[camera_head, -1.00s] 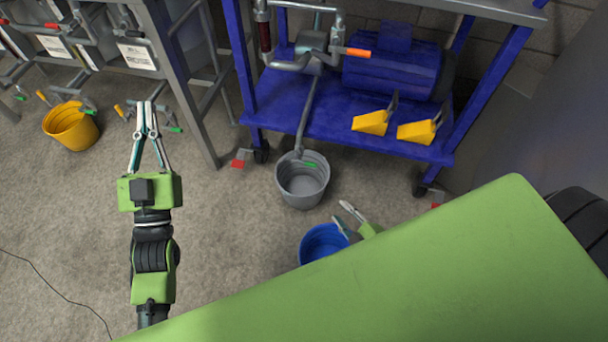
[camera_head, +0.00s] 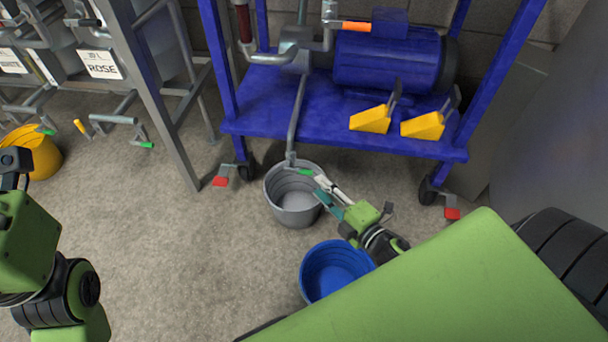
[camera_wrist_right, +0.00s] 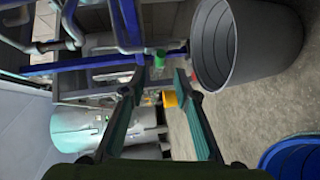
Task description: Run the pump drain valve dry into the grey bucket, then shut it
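The pump drain valve's green handle (camera_head: 305,171) sits low on the grey pipe, just over the back rim of the grey bucket (camera_head: 292,217). The bucket stands on the floor under the pipe end; no stream of liquid can be made out. My right gripper (camera_head: 322,189) is open beside the bucket's right rim, its fingertips close to the handle. In the right wrist view the green handle (camera_wrist_right: 160,60) shows ahead between the spread fingers (camera_wrist_right: 156,84), apart from them. The grey bucket (camera_wrist_right: 272,48) is at upper right there. My left arm is at the left edge, its fingers out of frame.
The blue pump cart (camera_head: 330,135) carries the pump motor (camera_head: 388,62) and two yellow wedges (camera_head: 371,119). A blue bucket (camera_head: 334,268) stands in front of the grey one. A yellow bucket (camera_head: 40,155) is at far left. Red-pedalled casters (camera_head: 221,181) flank the cart.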

